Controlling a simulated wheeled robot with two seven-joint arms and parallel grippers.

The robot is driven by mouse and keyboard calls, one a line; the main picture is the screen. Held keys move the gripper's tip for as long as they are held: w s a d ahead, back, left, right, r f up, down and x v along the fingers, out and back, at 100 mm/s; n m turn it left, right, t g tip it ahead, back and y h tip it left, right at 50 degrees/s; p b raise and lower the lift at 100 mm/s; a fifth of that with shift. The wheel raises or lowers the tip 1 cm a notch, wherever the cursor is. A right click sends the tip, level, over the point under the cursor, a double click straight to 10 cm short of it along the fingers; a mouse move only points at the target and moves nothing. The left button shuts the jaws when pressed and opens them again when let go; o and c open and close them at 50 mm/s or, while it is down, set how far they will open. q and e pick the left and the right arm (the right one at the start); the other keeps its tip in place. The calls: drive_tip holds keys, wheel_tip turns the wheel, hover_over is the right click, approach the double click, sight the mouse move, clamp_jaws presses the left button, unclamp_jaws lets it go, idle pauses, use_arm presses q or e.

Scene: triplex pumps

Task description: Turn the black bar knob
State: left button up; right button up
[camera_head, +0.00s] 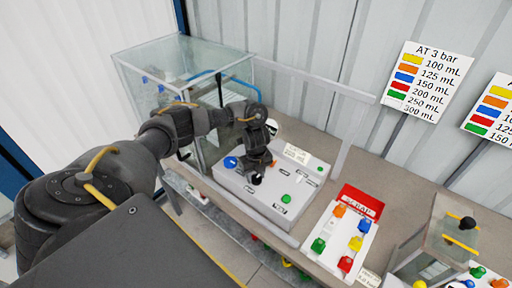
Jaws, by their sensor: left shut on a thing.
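A light grey control box (245,190) stands on the bench in the middle of the view, with a blue button and a green button on its sloped top. My left gripper (262,168) reaches down onto this top from the left and is shut. The black bar knob (257,179) shows only as a small dark shape at the fingertips; the gripper is closed on it and hides most of it. The knob's angle cannot be made out. My right gripper is not in view.
A glass tank (185,62) stands behind and left of the box. A white panel (322,240) with coloured valves and a red sign lies to the right. Another clear container (435,255) is at the right front. Colour charts hang on the wall.

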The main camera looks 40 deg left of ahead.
sight(256, 177)
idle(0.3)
use_arm(q)
drive_tip(key=o, duration=1)
drive_tip(key=shift+r, duration=0.1)
wheel_tip(256, 177, up, 11)
drive_tip(key=shift+f, duration=0.2)
